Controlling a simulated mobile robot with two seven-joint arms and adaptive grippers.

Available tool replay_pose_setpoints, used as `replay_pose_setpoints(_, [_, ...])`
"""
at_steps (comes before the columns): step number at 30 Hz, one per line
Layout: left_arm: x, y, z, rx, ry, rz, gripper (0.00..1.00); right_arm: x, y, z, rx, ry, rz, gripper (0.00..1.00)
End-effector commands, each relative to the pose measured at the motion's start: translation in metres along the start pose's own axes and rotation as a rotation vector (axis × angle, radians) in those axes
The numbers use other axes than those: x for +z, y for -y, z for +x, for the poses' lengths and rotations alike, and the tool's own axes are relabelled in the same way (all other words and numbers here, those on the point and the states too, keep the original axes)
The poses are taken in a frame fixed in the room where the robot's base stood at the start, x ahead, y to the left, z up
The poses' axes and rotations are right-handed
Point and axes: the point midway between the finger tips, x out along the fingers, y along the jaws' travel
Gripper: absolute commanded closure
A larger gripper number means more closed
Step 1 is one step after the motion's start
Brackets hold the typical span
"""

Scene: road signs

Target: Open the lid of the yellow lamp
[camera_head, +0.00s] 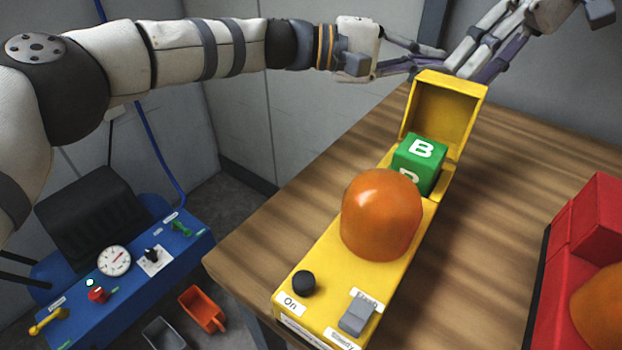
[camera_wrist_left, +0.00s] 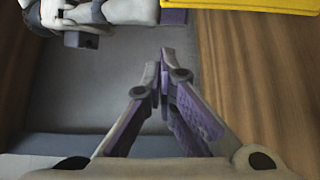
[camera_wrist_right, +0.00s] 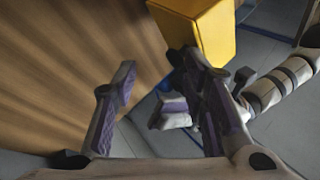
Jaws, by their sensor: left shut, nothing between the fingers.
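The yellow lamp (camera_head: 330,265) stands on the wooden table, with an orange dome (camera_head: 382,215) on top. Its lid (camera_head: 440,108) at the far end is raised and stands roughly upright. A green block (camera_head: 420,160) marked B sits in the opening in front of it. A yellow part of the lamp shows in the right wrist view (camera_wrist_right: 203,32) and at the top edge of the left wrist view (camera_wrist_left: 265,5). My left gripper (camera_head: 440,58) is shut and empty, just behind the lid. My right gripper (camera_head: 470,68) has its fingers apart near the lid's back. Contact cannot be told.
A red lamp (camera_head: 590,235) with an orange dome stands at the right. A blue panel (camera_head: 135,270) with a gauge and knobs is at the lower left, near an orange bin (camera_head: 203,309). Grey walls stand close behind the table. Tabletop right of the yellow lamp is clear.

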Motion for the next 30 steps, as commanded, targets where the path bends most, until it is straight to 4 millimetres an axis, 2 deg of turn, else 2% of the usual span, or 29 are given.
replay_pose_setpoints(6, [-0.017,0.000,0.011,0.000,-0.002,0.001,1.00,0.000,0.000,0.000,0.000,0.000,0.000,0.61])
replay_pose_setpoints(20, [-0.018,0.002,-0.092,-0.001,-0.005,-0.002,1.00,0.000,0.000,0.000,0.000,0.000,0.000,0.61])
replay_pose_setpoints(30, [-0.056,0.081,-0.113,-0.114,-0.159,-0.041,1.00,0.000,0.000,0.000,0.000,0.000,0.000,0.61])
